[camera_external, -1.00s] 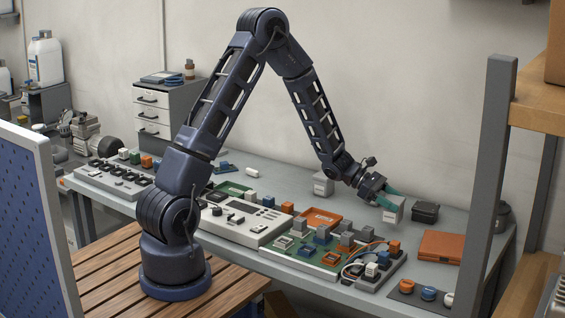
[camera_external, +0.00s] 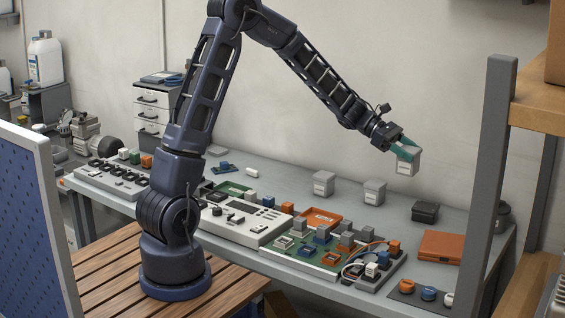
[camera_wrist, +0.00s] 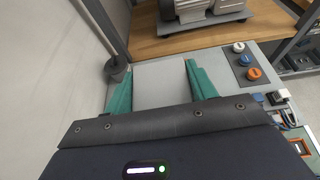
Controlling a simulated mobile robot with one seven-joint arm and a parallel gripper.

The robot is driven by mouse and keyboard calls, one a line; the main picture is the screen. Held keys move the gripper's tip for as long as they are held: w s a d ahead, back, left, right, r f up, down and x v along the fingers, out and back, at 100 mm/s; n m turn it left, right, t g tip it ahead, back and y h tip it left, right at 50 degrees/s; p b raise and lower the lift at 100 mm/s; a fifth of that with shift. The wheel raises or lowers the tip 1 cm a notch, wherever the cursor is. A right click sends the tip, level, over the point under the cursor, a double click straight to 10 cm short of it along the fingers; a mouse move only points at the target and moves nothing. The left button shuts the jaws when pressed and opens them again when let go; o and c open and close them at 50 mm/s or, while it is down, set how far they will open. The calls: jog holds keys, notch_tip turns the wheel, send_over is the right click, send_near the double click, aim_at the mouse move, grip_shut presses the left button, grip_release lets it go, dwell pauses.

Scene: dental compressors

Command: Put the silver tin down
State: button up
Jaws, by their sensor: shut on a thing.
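A silver-grey tin (camera_external: 407,165) with a pale label is held in the air above the back right of the workbench. My gripper (camera_external: 408,150) is shut on its upper part with green fingers. In the wrist view the tin's flat grey face (camera_wrist: 160,84) fills the space between the fingers. Two similar grey tins stand on the bench near the wall, one at the left (camera_external: 323,184) and one closer to the held tin (camera_external: 375,192).
A black box (camera_external: 425,212) and an orange case (camera_external: 441,247) sit on the bench at the right. A dark round pot (camera_external: 503,215) stands behind a grey post (camera_external: 487,180). Circuit boards and small blocks crowd the bench front. Bare bench shows around the standing tins.

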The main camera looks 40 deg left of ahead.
jog(key=s+d+r+m+g+y, duration=0.15)
jog(key=d+m+g, duration=0.3)
jog(key=d, duration=1.15)
send_over(448, 243)
jog(key=shift+g, duration=0.35)
notch_tip(448, 243, down, 19)
jog(key=shift+f+h, duration=0.1)
jog(key=shift+h, duration=0.15)
jog(key=o, duration=1.1)
jog(key=shift+o, duration=0.2)
